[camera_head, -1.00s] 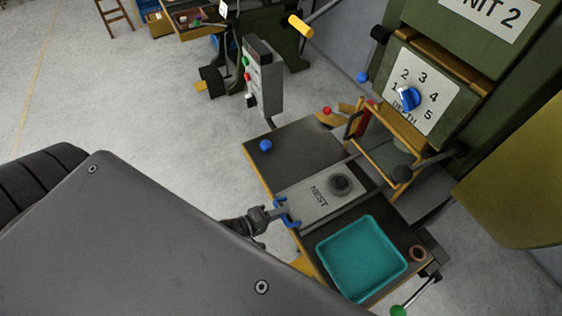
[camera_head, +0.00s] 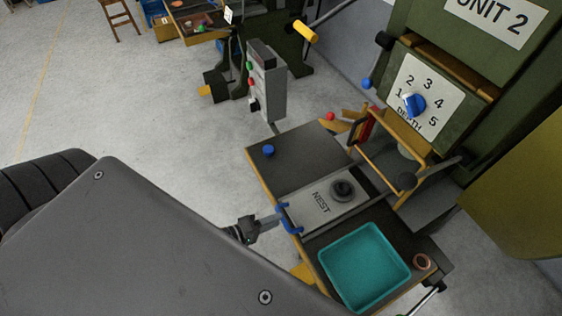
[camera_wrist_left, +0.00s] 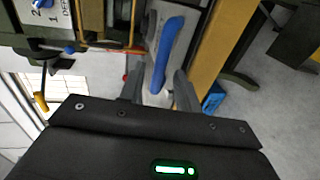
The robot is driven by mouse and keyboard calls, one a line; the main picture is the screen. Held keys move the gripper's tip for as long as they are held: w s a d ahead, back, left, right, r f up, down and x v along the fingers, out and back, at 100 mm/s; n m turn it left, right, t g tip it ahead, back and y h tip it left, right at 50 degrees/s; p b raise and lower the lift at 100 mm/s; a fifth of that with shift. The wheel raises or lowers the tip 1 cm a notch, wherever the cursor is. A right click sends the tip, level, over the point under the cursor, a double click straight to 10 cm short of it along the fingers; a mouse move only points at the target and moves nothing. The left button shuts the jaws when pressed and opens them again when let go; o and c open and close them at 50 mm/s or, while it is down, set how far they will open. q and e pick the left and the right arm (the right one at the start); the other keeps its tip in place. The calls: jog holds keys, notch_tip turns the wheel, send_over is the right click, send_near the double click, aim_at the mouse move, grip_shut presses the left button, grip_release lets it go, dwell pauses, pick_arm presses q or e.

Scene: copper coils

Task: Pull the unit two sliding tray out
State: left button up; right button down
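The unit two sliding tray, a grey plate marked NEST (camera_head: 323,204) with a dark round seat (camera_head: 343,189), lies on the bench in front of the green press. Its blue handle (camera_head: 289,219) is at its near left end. My left gripper (camera_head: 271,223) is just outside the handle in the head view. In the left wrist view the blue handle (camera_wrist_left: 168,50) stands ahead of and between the spread fingertips (camera_wrist_left: 157,88). The fingers look apart, with gaps beside the handle. My right gripper is not in view.
A teal bin (camera_head: 365,265) and a copper ring (camera_head: 422,262) are on the bench right of the tray. A blue knob (camera_head: 268,151) is on its left part. The press with a depth dial (camera_head: 414,104) stands behind. A control box (camera_head: 266,88) stands at the back.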

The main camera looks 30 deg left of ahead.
pick_arm(q)
jog(key=b+v, duration=0.1)
jog(key=v, duration=0.6)
jog(key=shift+s, duration=0.1)
dwell(0.4)
